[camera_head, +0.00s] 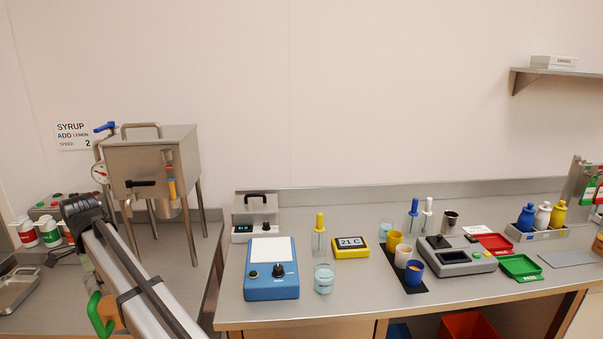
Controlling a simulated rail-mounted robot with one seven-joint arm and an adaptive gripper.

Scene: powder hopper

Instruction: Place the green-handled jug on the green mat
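A green handle (98,315) shows at the lower left, with a bit of orange beside it. It looks like the green-handled jug, but my arm covers most of its body. My arm crosses the lower left and ends in dark parts near the bottles. My gripper (54,257) seems to be the small dark shape there, left of and beyond the green handle. I cannot make out its fingers or anything held. A flat green tray (520,267) lies on the right counter. I cannot clearly see a separate green mat.
A steel hopper (152,160) on legs stands behind my arm. White bottles (49,233) and a steel tray (17,289) are at far left. The right counter holds a blue scale (272,278), a yellow timer (351,246), cups and a grey device (457,257).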

